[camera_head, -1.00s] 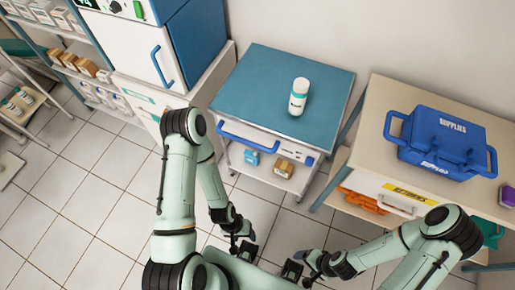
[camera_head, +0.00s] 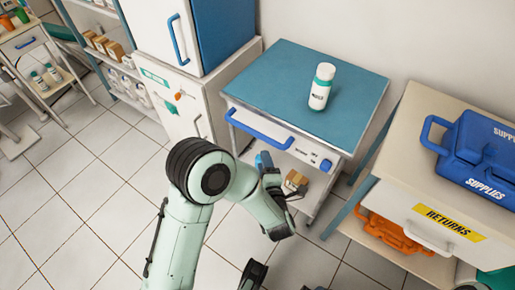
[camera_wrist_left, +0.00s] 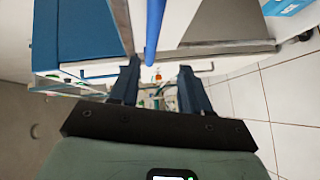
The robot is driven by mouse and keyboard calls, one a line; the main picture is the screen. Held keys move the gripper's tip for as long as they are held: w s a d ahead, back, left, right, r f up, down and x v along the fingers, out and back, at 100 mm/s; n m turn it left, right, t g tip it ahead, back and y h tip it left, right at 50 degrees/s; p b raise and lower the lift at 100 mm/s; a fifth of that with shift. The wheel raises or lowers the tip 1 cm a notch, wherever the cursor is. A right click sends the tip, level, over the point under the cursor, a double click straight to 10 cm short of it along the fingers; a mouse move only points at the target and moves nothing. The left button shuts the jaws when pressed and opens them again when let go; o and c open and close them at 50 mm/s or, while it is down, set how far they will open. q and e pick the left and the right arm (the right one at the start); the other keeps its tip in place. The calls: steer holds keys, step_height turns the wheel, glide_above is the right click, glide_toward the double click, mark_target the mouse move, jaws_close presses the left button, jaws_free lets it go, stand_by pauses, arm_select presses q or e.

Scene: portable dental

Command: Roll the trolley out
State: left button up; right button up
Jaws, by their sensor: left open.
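The trolley (camera_head: 250,98) has a blue-teal top, a white front with a blue bar handle (camera_head: 258,130), and a lower shelf. My left gripper (camera_head: 285,190) is in front of the trolley, below the handle. In the left wrist view my left gripper (camera_wrist_left: 158,85) is open and empty. The blue handle (camera_wrist_left: 154,28) shows ahead, lined up between its fingers, not gripped. Dark parts at the bottom edge of the head view appear to be my right gripper (camera_head: 253,274), mostly cut off.
A white and blue cabinet (camera_head: 167,28) stands close on the trolley's left. A desk with a RETURNS drawer (camera_head: 422,219) and a blue SUPPLIES case (camera_head: 484,150) is on its right. An orange item (camera_head: 390,232) lies under the drawer. Tiled floor (camera_head: 105,185) is clear at left.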

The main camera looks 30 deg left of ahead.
mark_target(255, 133)
arm_select(q)
steer(key=shift+n+y, duration=0.4)
steer(key=shift+n, duration=0.1)
steer(key=x, duration=0.4)
steer(key=b+x, duration=0.1)
steer(key=x, duration=0.4)
steer(key=r+x, duration=0.1)
steer(key=x, duration=0.3)
steer(key=shift+a+b, duration=0.25)
steer(key=shift+b, duration=0.1)
arm_select(e)
steer(key=shift+t, duration=0.5)
steer(key=w, duration=0.1)
steer(key=w+d+f, duration=0.1)
steer(key=w+f, duration=0.1)
steer(key=shift+d+f, duration=0.1)
steer(key=shift+d, duration=0.15)
arm_select(q)
jaws_close()
